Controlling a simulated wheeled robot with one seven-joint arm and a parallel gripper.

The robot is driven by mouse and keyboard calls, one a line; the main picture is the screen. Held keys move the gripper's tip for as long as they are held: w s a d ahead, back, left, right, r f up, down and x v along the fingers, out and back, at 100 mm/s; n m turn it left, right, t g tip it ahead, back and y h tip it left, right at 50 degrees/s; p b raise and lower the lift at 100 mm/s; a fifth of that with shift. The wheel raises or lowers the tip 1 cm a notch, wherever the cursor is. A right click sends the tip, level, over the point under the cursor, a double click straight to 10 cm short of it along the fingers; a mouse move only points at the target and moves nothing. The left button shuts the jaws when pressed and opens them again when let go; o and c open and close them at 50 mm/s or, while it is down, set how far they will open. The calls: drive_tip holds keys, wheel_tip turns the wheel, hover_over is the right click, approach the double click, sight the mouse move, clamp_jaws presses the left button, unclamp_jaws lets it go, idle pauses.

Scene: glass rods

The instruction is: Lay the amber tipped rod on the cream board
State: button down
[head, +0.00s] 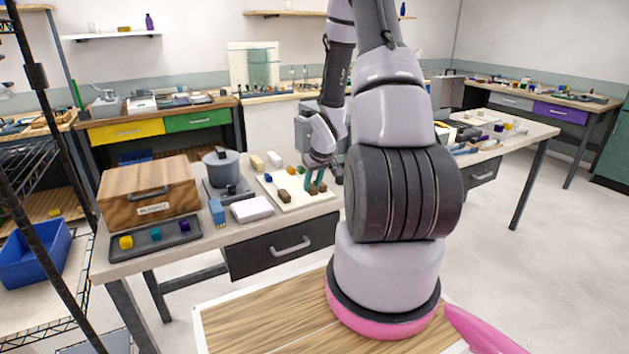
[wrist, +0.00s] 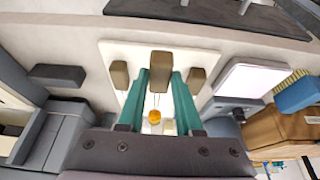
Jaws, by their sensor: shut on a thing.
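The cream board (head: 268,190) lies on the workbench and carries several small brown blocks; its pale surface also shows in the wrist view (wrist: 135,47). My gripper (head: 315,181) is low over the right part of the board, fingers pointing down. In the wrist view its two teal fingers (wrist: 172,90) are shut on the amber tipped rod (wrist: 154,116). The amber tip shows between the fingers, and the clear shaft is only faint thin lines. I cannot tell whether the rod touches the board. In the head view the rod cannot be made out.
Brown blocks (wrist: 160,63) stand close to the fingertips. A white box (head: 251,209), a blue brush (head: 217,211), a grey pot (head: 220,168) and a wooden box (head: 150,190) stand left of the board. A dark tray (head: 156,240) holds coloured cubes at the front left.

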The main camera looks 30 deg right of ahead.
drive_tip(key=shift+w+f, duration=0.6)
drive_tip(key=shift+f, duration=0.1)
drive_tip(key=shift+w+f, duration=0.4)
drive_tip(key=shift+w, duration=0.35)
drive_tip(key=shift+w+a+f, duration=0.1)
drive_tip(key=shift+w+f, duration=0.2)
drive_tip(key=shift+w, duration=0.7)
drive_tip(key=shift+w+f, duration=0.25)
drive_tip(key=shift+w, duration=0.7)
drive_tip(key=shift+f, duration=0.25)
drive_tip(key=c, duration=0.5)
unclamp_jaws()
drive_tip(key=shift+r, duration=0.1)
